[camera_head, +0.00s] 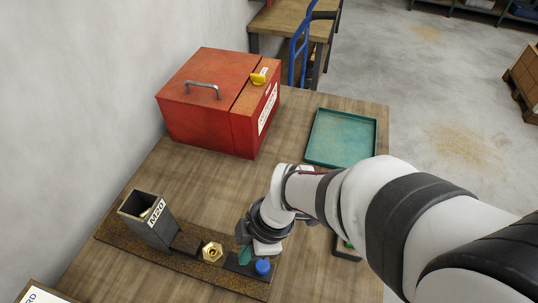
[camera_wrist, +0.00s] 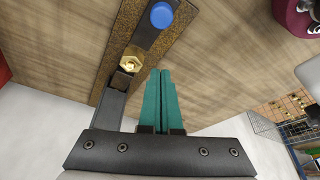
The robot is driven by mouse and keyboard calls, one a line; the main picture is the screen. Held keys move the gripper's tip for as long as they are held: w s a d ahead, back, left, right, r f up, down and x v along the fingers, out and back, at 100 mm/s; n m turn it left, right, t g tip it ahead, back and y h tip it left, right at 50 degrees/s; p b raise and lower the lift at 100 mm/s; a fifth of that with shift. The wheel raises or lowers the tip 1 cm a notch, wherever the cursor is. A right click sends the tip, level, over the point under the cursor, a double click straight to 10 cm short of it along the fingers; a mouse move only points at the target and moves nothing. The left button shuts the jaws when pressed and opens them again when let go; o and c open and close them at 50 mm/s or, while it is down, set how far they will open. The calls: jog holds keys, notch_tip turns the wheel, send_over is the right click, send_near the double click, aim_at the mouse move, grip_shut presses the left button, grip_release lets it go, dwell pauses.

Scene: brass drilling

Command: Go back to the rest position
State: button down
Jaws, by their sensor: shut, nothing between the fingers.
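My gripper (camera_wrist: 161,78) is shut, its two green fingers together with nothing between them. In the head view my gripper (camera_head: 245,255) is low over the right part of the fixture board, close to a blue button (camera_head: 263,267). The blue button also shows in the wrist view (camera_wrist: 161,15). A brass hex fitting (camera_head: 212,252) sits on the board left of my gripper; it also shows in the wrist view (camera_wrist: 134,64). My arm hides part of the table.
A red metal box (camera_head: 205,110) with a yellow latch stands at the back left by the wall. A green tray (camera_head: 341,138) lies behind my arm. The table between box and board is clear.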

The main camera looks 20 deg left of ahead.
jog(key=shift+w+d+r, duration=0.1)
jog(key=shift+d+r, duration=0.15)
jog(key=shift+r, duration=0.4)
